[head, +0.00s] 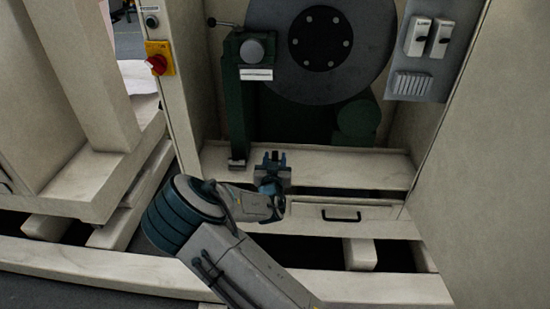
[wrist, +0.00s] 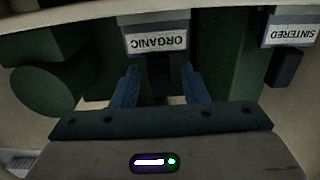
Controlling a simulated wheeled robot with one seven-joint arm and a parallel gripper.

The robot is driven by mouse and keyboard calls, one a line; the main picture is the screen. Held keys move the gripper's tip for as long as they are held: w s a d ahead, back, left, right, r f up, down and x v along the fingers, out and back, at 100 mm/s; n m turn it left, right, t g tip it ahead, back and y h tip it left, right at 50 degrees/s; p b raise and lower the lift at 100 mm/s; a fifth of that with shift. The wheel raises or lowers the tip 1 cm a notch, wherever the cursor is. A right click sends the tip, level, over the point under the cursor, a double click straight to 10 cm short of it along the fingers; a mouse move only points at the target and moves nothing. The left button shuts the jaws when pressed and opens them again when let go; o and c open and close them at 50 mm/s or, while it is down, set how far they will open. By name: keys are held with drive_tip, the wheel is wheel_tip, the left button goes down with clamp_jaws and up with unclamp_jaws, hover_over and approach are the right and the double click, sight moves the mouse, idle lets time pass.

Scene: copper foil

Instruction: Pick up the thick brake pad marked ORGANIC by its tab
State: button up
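In the wrist view, the brake pad with the upside-down ORGANIC label (wrist: 157,41) is at the top centre. Its dark tab (wrist: 159,76) hangs below the label in the picture. My gripper (wrist: 161,75) is open, with one blue finger on each side of the tab and a visible gap on both sides. I cannot tell how deep the tab sits between the fingers. In the head view my gripper (head: 274,155) is over the pale ledge at the cabinet's opening. I cannot make out the pad there.
A second pad labelled SINTERED (wrist: 292,33), with its own dark tab, is at the right in the wrist view. In the head view, a big dark disc (head: 275,75) and a green post (head: 237,125) stand behind my gripper. A drawer (head: 375,213) is below the ledge (head: 350,168).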

clamp_jaws()
drive_tip(key=shift+r, duration=0.15)
